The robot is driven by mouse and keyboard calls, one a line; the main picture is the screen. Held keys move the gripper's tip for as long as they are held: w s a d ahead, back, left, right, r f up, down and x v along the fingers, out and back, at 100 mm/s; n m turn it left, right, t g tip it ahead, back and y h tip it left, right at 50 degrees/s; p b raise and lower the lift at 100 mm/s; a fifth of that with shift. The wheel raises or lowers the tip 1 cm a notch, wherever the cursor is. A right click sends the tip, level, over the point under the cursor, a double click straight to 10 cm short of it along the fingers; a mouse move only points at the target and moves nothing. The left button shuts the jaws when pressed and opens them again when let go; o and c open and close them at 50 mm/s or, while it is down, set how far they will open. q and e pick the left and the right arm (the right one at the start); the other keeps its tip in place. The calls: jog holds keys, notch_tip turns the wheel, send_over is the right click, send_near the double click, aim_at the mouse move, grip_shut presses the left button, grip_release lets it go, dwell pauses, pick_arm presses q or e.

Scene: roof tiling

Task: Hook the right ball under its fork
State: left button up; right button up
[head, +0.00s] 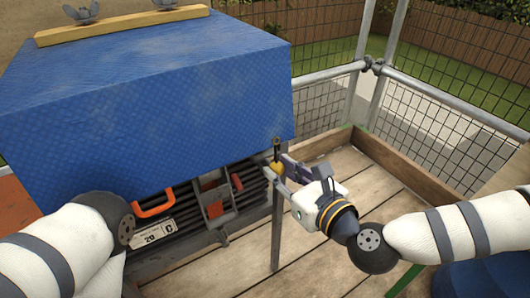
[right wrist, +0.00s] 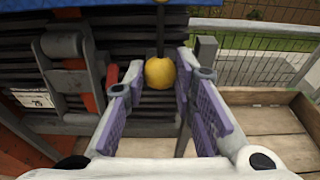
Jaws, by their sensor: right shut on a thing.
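The yellow ball (head: 277,168) hangs on a dark cord below the right front corner of the blue tarpaulin (head: 160,110). It also shows in the right wrist view (right wrist: 160,73). My right gripper (head: 279,172) is shut on the ball, its purple-padded fingers (right wrist: 159,84) on either side of it. The ball is in front of the dark stacked slats. I cannot clearly make out the fork. A grey upright post (right wrist: 205,50) stands just right of the fingers. My left arm comes in at lower left, but its gripper is not in view.
Under the tarpaulin are dark stacked slats (right wrist: 125,72), an orange handle (head: 154,205), a grey latch frame with red parts (head: 213,197) and a white label (head: 153,234). A mesh railing (head: 440,120) and wooden kick boards (head: 410,172) bound the plank deck at right.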

pick_arm(q)
jog(key=shift+g, duration=0.4)
jog(key=shift+w+f+b+x, duration=0.1)
jog(key=shift+w+b+x, duration=0.05)
jog(key=shift+b+x, duration=0.8)
jog(key=shift+w+f+b+x, duration=0.1)
jog(key=shift+w+b+x, duration=0.05)
jog(key=shift+b+x, duration=0.8)
jog(key=shift+w+f+b+x, duration=0.1)
jog(key=shift+w+b+x, duration=0.05)
jog(key=shift+b+x, duration=0.8)
pick_arm(e)
notch_tip(320, 180, down, 7)
jog(key=shift+s, duration=0.15)
jog(key=shift+d+f, duration=0.15)
jog(key=shift+f, duration=0.05)
jog(key=shift+r+b+x, duration=0.15)
jog(key=shift+b+x, duration=0.45)
jog(key=shift+x, duration=0.45)
jog(key=shift+r+b+x, duration=0.1)
jog(key=shift+b+x, duration=0.5)
jog(key=shift+x, duration=0.45)
pick_arm(q)
jog(key=shift+s+f, duration=0.2)
jog(key=shift+f, duration=0.7)
pick_arm(e)
jog(key=shift+w+a+r, duration=0.15)
jog(key=shift+w+a, duration=0.1)
jog(key=shift+w, duration=0.05)
